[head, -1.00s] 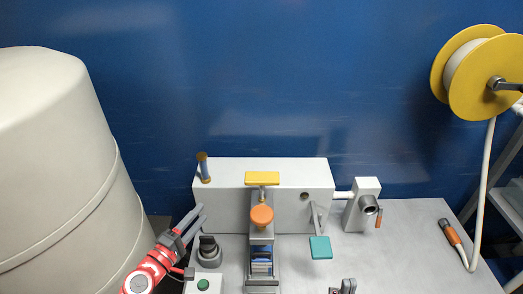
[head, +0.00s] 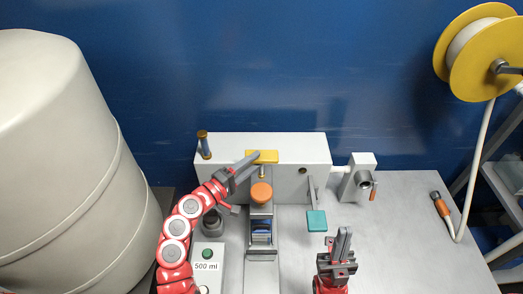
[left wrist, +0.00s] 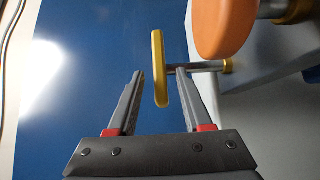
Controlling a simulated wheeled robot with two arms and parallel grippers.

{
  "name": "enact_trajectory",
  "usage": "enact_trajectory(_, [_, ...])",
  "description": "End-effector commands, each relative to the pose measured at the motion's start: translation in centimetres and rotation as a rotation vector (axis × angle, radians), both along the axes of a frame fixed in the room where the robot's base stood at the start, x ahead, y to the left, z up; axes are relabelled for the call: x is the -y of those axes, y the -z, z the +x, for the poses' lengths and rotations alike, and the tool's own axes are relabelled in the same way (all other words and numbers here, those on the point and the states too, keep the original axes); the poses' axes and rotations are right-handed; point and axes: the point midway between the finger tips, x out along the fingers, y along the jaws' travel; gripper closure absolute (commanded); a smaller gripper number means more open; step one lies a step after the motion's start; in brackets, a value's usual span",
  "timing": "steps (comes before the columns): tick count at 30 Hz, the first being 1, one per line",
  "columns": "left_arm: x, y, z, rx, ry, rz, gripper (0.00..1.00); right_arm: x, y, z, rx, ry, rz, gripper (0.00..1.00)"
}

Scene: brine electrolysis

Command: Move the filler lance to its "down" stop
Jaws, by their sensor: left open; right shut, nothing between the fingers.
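A yellow bar handle (head: 262,156) on a short grey rod stands at the front of the white box; I take it for the filler lance's handle. An orange knob (head: 261,192) sits just below it. My left gripper (head: 252,160) reaches the handle's left end, its fingers open. In the left wrist view, the yellow handle (left wrist: 160,68) lies between the open fingertips (left wrist: 160,74), clear of the left one; contact with the right one is unclear. The orange knob (left wrist: 222,28) is close by at upper right. My right gripper (head: 343,236) is shut and empty at the lower right.
The white box (head: 225,165) stands against the blue wall. A green button (head: 208,254) is at lower left.

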Motion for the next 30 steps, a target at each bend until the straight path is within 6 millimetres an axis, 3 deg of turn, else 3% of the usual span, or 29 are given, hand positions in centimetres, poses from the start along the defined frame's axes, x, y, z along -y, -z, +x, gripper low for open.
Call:
enact_trajectory(6, [2.2,-0.2,2.2,-0.001,0.001,-0.001,0.5,0.0,-1.2,0.0,0.0,0.0,0.0,1.0])
enact_trajectory(18, [2.8,0.1,2.8,-0.001,-0.001,0.001,0.5,0.0,-1.3,0.0,0.0,0.0,0.0,1.0])
enact_trajectory(27, [2.8,0.1,2.8,-0.001,-0.001,0.001,1.0,0.0,-1.3,0.0,0.0,0.0,0.0,1.0])
enact_trajectory(30, [2.8,0.1,2.8,-0.001,-0.001,0.001,1.0,0.0,-1.3,0.0,0.0,0.0,0.0,1.0])
